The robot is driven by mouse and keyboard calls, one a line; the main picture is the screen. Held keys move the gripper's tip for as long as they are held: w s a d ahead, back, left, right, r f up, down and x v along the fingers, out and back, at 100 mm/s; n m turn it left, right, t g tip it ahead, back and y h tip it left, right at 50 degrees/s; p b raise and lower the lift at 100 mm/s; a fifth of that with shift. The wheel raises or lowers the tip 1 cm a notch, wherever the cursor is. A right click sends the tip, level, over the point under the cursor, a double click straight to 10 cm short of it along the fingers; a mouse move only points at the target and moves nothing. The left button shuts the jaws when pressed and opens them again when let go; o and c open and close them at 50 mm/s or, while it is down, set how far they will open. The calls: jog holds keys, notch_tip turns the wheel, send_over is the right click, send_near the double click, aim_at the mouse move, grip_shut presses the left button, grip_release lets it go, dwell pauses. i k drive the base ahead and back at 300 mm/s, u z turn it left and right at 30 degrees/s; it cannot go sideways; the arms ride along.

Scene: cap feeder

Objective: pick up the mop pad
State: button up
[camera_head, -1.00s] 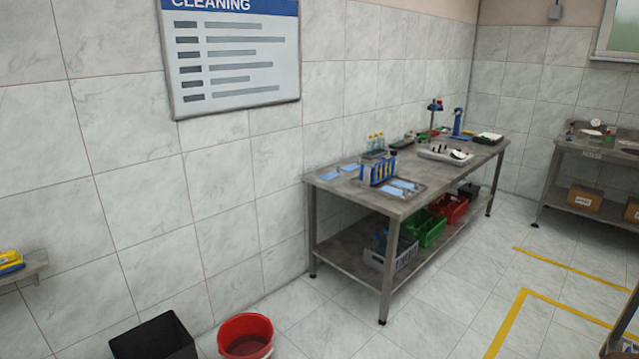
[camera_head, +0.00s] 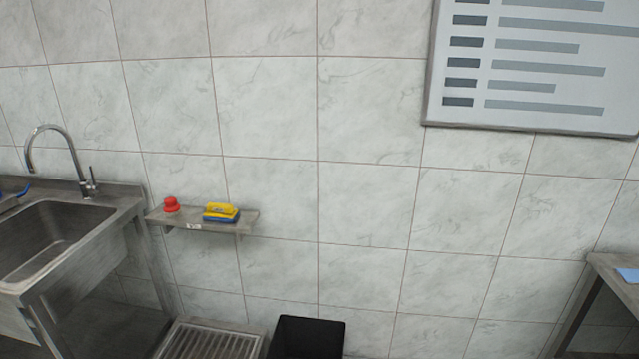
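I cannot make out a thing that is surely the mop pad. A yellow and blue block-shaped item (camera_head: 221,212) lies on a small metal wall shelf (camera_head: 190,221). A round red item (camera_head: 171,204) stands to its left on the same shelf. A light blue flat piece (camera_head: 628,275) shows in part on a table at the right edge; I cannot tell what it is. My gripper is not in view.
A steel sink (camera_head: 55,240) with a curved tap (camera_head: 62,150) stands at the left. A metal grate (camera_head: 210,342) and a black bin (camera_head: 307,338) stand low below the shelf. A cleaning board (camera_head: 535,110) hangs at the upper right. The table's corner (camera_head: 598,262) shows at right.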

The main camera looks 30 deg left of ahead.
aim_at(218, 213)
jog(key=u, duration=0.85)
jog(key=i, duration=0.95)
jog(key=u, duration=1.85)
jog(key=i, duration=1.2)
jog(key=u, duration=0.45)
